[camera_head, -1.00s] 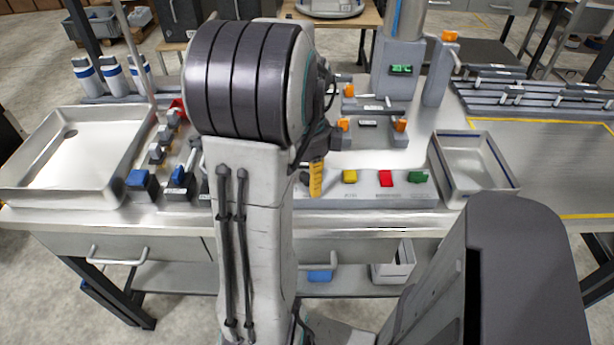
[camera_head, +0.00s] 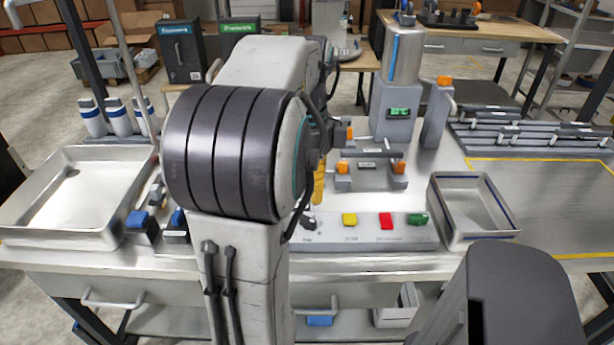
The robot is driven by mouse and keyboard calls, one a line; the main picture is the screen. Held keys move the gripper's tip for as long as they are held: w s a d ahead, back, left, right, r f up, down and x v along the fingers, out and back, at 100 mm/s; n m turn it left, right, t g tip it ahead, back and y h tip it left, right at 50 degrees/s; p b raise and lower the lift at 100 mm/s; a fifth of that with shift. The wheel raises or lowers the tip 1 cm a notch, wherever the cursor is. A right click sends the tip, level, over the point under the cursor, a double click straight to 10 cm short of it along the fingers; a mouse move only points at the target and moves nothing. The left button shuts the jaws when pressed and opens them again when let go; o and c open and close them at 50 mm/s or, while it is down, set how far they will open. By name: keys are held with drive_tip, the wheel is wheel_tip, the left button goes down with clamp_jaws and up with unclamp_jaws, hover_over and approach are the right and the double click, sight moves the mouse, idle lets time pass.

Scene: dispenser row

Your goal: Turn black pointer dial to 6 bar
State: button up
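A small dark knob (camera_head: 308,221) stands on the left part of the grey button panel, right beside my arm. It may be the black pointer dial, but its pointer and any bar scale are too small to read. My arm fills the left middle of the view and covers the bench behind it. My gripper is hidden behind the arm, so its fingers and its distance from the knob do not show. A narrow yellow piece (camera_head: 319,182) shows at the arm's right edge; I cannot tell what it belongs to.
Metal trays stand left (camera_head: 65,195) and right (camera_head: 470,205). Behind the panel are orange-knobbed fixtures (camera_head: 370,168) and a tall cylinder dispenser (camera_head: 402,80).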

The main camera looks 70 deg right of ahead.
drive_tip(key=shift+r, duration=0.7)
idle(0.4)
drive_tip(key=n+h, duration=0.1)
drive_tip(key=n, duration=1.8)
hover_over(307, 220)
wheel_tip(307, 220, down, 6)
drive_tip(key=shift+r, duration=0.2)
drive_tip(key=a+n, duration=0.1)
drive_tip(key=w+a+f+n, duration=0.1)
drive_tip(key=w+a+n, duration=0.1)
drive_tip(key=a+n, duration=0.1)
drive_tip(key=shift+w+a+f, duration=0.1)
drive_tip(key=shift+w+f, duration=0.15)
drive_tip(key=shift+f, duration=0.1)
drive_tip(key=w+a+n+t, duration=0.1)
drive_tip(key=w+a+n, duration=0.2)
drive_tip(key=a, duration=0.6)
drive_tip(key=w+a+r+n+t+p, duration=0.1)
drive_tip(key=w+a+n, duration=0.3)
drive_tip(key=a+n, duration=0.4)
drive_tip(key=w+a+r+n+t+y+p, duration=0.1)
drive_tip(key=w+a+n, duration=0.2)
drive_tip(key=a, duration=0.8)
drive_tip(key=shift+w+r+n, duration=0.15)
drive_tip(key=shift+n, duration=1.05)
